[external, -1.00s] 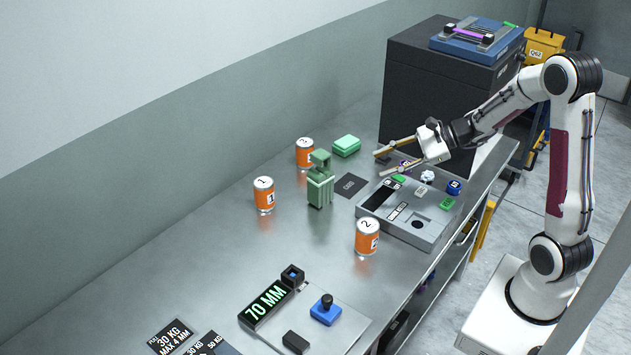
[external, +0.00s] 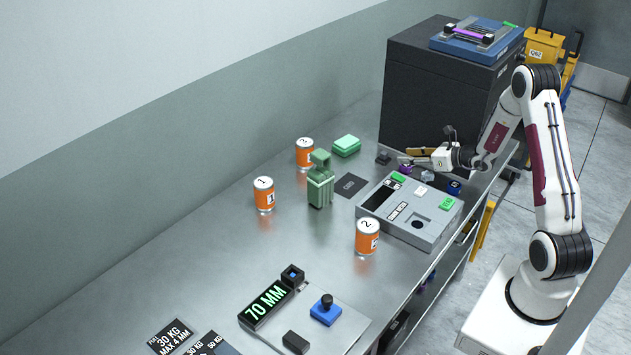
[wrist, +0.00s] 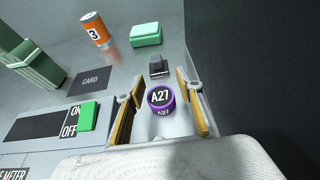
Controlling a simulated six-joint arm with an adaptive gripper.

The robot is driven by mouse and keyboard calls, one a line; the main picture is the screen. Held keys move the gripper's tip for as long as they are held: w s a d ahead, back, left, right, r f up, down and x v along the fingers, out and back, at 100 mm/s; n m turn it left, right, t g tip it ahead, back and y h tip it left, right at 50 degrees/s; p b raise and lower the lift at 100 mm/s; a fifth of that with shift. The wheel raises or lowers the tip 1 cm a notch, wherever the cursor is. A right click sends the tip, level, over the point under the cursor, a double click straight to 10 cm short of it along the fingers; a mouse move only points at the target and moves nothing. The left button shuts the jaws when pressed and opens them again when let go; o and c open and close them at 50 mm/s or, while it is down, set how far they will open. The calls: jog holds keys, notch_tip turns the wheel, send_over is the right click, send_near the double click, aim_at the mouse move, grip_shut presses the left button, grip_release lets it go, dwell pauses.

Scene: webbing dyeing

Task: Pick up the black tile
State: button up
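A small black block with a raised top (external: 383,157) sits on the steel bench near the dark cabinet; it also shows in the wrist view (wrist: 158,68), just beyond my fingertips. A flat dark square marked CARD (external: 351,185) lies on the bench further left, and in the wrist view (wrist: 88,82). I cannot tell which of them is the black tile. My gripper (external: 404,157) is low over the bench by the cabinet. In the wrist view my gripper (wrist: 156,98) is open, with a purple round piece marked A27 (wrist: 160,97) between its fingers and no visible grip on it.
The grey meter box (external: 430,238) stands in front of my gripper, with a green switch (wrist: 88,115). The dark cabinet (external: 430,95) rises close behind. A green block (external: 346,146), a green bottle-like object (external: 320,185) and orange cans (external: 264,195) stand left.

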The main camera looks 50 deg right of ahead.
aim_at(387, 155)
dwell(0.3)
jog(key=shift+x, duration=1.25)
jog(key=shift+w, duration=0.1)
jog(key=x, duration=0.3)
jog(key=shift+w+a, duration=0.15)
jog(key=shift+a, duration=0.15)
jog(key=shift+x, duration=0.85)
grip_shut()
